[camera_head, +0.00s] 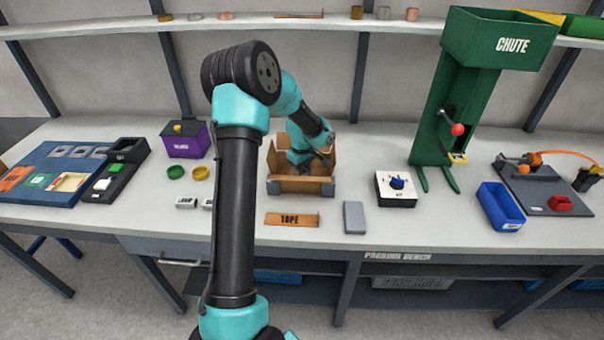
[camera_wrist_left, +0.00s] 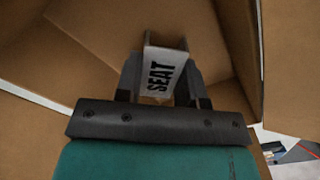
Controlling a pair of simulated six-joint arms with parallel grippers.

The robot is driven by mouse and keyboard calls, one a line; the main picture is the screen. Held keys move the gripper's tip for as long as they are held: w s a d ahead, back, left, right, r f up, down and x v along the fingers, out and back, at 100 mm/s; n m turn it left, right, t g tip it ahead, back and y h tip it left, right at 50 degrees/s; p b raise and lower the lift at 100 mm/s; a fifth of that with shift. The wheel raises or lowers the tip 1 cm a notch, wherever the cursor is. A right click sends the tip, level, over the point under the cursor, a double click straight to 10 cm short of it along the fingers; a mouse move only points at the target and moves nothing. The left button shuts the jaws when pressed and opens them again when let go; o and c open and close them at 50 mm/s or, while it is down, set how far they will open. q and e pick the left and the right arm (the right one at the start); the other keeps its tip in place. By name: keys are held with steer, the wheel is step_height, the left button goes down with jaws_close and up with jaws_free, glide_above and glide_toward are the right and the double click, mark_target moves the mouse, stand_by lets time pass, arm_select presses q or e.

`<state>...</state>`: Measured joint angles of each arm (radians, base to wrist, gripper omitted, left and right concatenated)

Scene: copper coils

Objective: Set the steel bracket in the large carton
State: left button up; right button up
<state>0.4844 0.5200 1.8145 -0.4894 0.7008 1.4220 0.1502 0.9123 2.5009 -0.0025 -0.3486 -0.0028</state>
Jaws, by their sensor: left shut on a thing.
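The large carton (camera_head: 300,185) stands open on the bench, its brown flaps raised. Its inner walls (camera_wrist_left: 60,62) surround my left gripper in the left wrist view. My left gripper (camera_wrist_left: 161,72) points down inside the carton and is shut on the steel bracket (camera_wrist_left: 163,75), a pale metal piece with a "SEAT" label. The bracket is between the fingers, and its far end is near the cardboard. I cannot tell whether it touches the carton's floor. In the head view the carton and wrist hide the bracket. My right gripper is not in view.
A purple box (camera_head: 185,141) is at the left.

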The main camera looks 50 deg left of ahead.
arm_select(q)
steer(key=shift+f, duration=0.8)
steer(key=shift+f, duration=0.1)
steer(key=o, duration=0.9)
step_height(320, 180, up, 12)
steer(key=shift+r, duration=0.15)
steer(key=shift+w, duration=0.1)
